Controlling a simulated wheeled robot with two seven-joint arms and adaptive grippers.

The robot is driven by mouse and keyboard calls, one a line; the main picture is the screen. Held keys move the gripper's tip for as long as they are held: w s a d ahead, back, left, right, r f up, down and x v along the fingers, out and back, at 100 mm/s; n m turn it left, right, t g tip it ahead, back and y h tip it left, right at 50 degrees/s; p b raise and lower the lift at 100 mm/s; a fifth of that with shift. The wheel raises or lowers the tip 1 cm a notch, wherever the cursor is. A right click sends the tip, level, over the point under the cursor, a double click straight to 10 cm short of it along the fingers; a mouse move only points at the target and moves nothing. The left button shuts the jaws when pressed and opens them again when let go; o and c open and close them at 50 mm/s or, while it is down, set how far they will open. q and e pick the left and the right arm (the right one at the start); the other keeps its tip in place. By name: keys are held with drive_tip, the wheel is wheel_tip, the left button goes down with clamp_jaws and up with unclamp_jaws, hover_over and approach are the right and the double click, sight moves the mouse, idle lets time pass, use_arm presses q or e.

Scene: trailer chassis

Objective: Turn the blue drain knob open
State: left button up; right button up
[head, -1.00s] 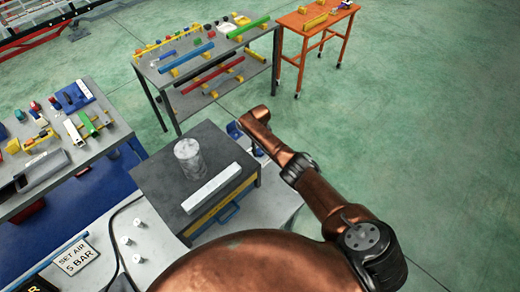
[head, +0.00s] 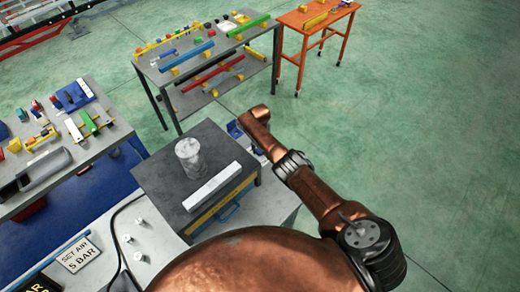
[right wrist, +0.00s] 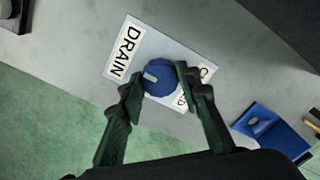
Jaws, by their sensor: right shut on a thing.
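The blue drain knob (right wrist: 159,78) shows in the right wrist view, round, with a white mark on its left side facing the word DRAIN. It sits on a pale label plate (right wrist: 140,42). A second word on the plate is partly covered by a finger. My right gripper (right wrist: 160,79) has its two dark fingers on opposite sides of the knob and is shut on it. In the head view my copper right arm reaches over the bench edge, and its gripper and the knob are hidden there. My left gripper is not in view.
A dark block (head: 160,180) bearing a grey cylinder (head: 188,160) and a white bar (head: 212,187) stands left of my arm. A blue part (right wrist: 270,132) lies right of the knob. Other tables stand behind and left. Green floor at right is clear.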

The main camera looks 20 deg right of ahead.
drive_tip(key=shift+w+r, duration=0.15)
drive_tip(key=o, duration=1.2)
drive_tip(key=shift+c, duration=0.2)
wheel_tip(320, 180, up, 12)
